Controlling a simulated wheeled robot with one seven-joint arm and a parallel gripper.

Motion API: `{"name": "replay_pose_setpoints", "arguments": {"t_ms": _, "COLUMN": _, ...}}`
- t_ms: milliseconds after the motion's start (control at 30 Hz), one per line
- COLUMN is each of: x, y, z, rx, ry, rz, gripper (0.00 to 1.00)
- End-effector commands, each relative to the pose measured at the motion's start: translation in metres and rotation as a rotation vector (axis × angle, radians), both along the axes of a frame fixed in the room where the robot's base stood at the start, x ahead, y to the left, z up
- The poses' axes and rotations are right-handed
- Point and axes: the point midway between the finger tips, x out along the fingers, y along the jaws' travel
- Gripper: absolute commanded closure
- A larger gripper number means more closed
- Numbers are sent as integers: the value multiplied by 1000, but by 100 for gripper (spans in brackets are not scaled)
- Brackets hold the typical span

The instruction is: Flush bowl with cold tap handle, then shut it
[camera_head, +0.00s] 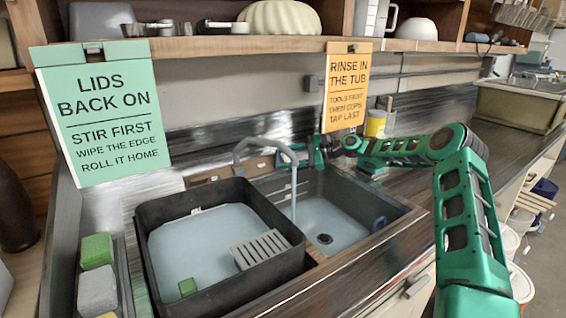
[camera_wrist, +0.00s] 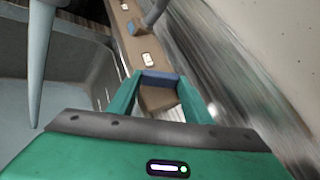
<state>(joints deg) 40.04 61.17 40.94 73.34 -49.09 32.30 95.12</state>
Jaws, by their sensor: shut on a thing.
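My gripper (camera_head: 316,152) is at the back of the sink, just right of the tap spout (camera_head: 262,140). In the wrist view my gripper (camera_wrist: 163,84) is shut on a blue handle (camera_wrist: 160,78), the cold tap handle, on the brown ledge (camera_wrist: 160,98). A pale stream of water (camera_head: 294,190) falls from the spout into the right sink bowl (camera_head: 340,215); the stream (camera_wrist: 40,65) also shows in the wrist view. The bowl has a dark drain (camera_head: 325,239). In the head view the handle is hidden by my gripper.
A dark tub (camera_head: 150,270) of water with a grey slotted rack (camera_head: 262,249) stands left of the bowl. A yellow cup (camera_head: 375,124) stands behind my arm. Two signs hang from the shelf above.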

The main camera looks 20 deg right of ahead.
Motion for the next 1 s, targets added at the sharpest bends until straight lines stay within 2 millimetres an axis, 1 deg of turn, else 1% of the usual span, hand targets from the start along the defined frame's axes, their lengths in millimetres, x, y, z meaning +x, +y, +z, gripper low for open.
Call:
{"name": "replay_pose_setpoints", "arguments": {"t_ms": 33, "x": 2, "y": -2, "z": 0, "rx": -12, "ry": -5, "rz": 10, "gripper": 77}}
{"name": "replay_pose_setpoints", "arguments": {"t_ms": 267, "x": 3, "y": -2, "z": 1, "rx": -45, "ry": -14, "rz": 59, "gripper": 77}}
{"name": "replay_pose_setpoints", "arguments": {"t_ms": 733, "x": 3, "y": -2, "z": 1, "rx": -52, "ry": -16, "rz": 69, "gripper": 77}}
{"name": "replay_pose_setpoints", "arguments": {"t_ms": 767, "x": 3, "y": -2, "z": 1, "rx": -51, "ry": -16, "rz": 68, "gripper": 52}}
{"name": "replay_pose_setpoints", "arguments": {"t_ms": 800, "x": 3, "y": -2, "z": 1, "rx": -51, "ry": -17, "rz": 69, "gripper": 43}}
{"name": "replay_pose_setpoints", "arguments": {"t_ms": 833, "x": 3, "y": -1, "z": 1, "rx": -51, "ry": -17, "rz": 69, "gripper": 36}}
{"name": "replay_pose_setpoints", "arguments": {"t_ms": 1000, "x": 3, "y": -1, "z": 1, "rx": -51, "ry": -16, "rz": 71, "gripper": 36}}
